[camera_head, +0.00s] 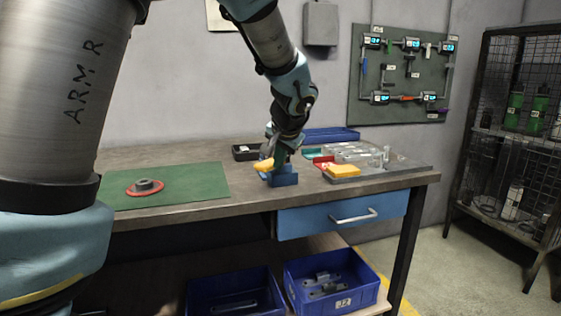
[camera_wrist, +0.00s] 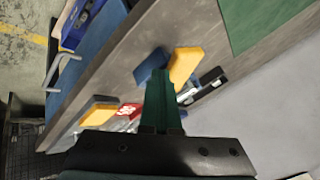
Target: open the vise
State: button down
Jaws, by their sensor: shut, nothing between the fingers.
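The vise (camera_head: 283,179) is a small blue block-like body at the front edge of the workbench. In the wrist view its blue part (camera_wrist: 151,65) shows just beyond my fingertips. My gripper (camera_head: 279,160) points down at the vise, over or against it; I cannot tell whether it touches. In the wrist view the green fingers of my gripper (camera_wrist: 158,75) are together with nothing between them. A yellow piece (camera_head: 263,165) is close beside the vise on its left; it also shows in the wrist view (camera_wrist: 185,65). The vise's handle and jaw gap cannot be made out.
A green mat (camera_head: 195,185) with a red-rimmed round part (camera_head: 145,187) lies at left. Right of the vise are a yellow block (camera_head: 342,170), a red item (camera_head: 322,161) and clear boxes (camera_head: 352,152). A blue tray (camera_head: 331,135) and black box (camera_head: 245,152) stand behind.

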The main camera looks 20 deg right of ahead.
aim_at(259, 163)
jog(key=shift+w+a, duration=0.1)
jog(key=shift+a, duration=0.05)
jog(key=shift+w+a+r+m+h+p, duration=0.15)
jog(key=shift+w+a+m+h+p, duration=0.65)
jog(key=shift+m, duration=0.4)
jog(key=shift+w+a+p, duration=0.35)
jog(key=shift+w+a, duration=0.5)
jog(key=shift+w, duration=0.3)
jog(key=shift+w+a, duration=0.1)
jog(key=shift+w, duration=0.1)
